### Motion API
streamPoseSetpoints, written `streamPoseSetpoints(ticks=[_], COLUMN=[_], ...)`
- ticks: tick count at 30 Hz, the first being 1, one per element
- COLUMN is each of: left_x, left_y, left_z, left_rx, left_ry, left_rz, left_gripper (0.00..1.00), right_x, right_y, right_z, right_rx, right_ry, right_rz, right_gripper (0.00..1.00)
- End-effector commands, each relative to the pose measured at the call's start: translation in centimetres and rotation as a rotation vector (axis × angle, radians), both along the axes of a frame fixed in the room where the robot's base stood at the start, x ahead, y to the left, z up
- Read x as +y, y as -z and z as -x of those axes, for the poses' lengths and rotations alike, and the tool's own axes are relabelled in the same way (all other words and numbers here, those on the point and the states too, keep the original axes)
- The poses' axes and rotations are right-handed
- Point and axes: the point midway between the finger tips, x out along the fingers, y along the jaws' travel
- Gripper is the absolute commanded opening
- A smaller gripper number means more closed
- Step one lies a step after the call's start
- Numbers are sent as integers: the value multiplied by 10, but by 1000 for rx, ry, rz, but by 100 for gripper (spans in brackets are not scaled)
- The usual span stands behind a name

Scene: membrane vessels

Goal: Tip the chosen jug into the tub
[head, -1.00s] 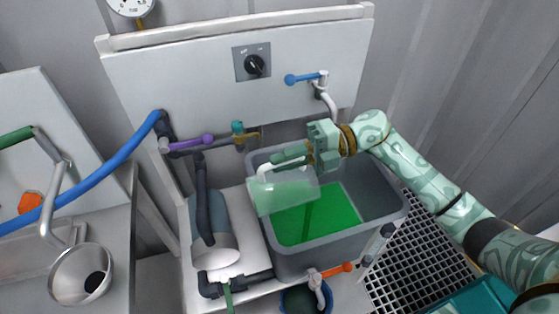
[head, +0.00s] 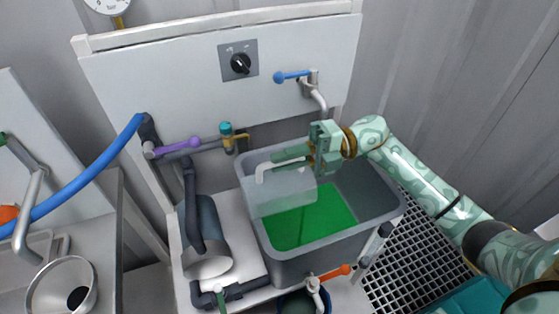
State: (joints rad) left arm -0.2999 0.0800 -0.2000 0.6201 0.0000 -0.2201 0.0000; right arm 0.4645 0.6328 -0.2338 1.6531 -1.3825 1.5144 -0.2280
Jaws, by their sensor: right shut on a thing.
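A clear jug (head: 278,196) with a pale handle is tipped over the grey tub (head: 292,261), its body lying sideways. It looks empty or nearly so. Green liquid (head: 318,224) covers the floor of the tub. My right gripper (head: 290,158) is shut on the jug's handle, above the tub's back part. No stream shows from the jug. My left gripper is not in view.
A white panel with a black knob (head: 240,64) and a blue-levered tap (head: 291,76) stands behind the tub. A purple-levered valve (head: 182,146) and a grey cylinder (head: 204,235) are at left. An orange-levered valve (head: 335,273) sits in front. A metal funnel (head: 60,288) is at lower left.

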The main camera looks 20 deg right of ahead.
Motion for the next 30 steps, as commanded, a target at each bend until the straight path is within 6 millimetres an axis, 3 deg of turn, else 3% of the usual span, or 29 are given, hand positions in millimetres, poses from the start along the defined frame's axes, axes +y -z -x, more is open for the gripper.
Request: streamPoseSetpoints(ticks=[30], left_x=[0], left_y=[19], left_z=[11], left_rx=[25], left_ry=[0], left_rz=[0], left_gripper=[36], right_x=[-18], right_y=[2], right_z=[0], right_rx=[-5], right_ry=[2], right_rz=[-129], right_gripper=[0])
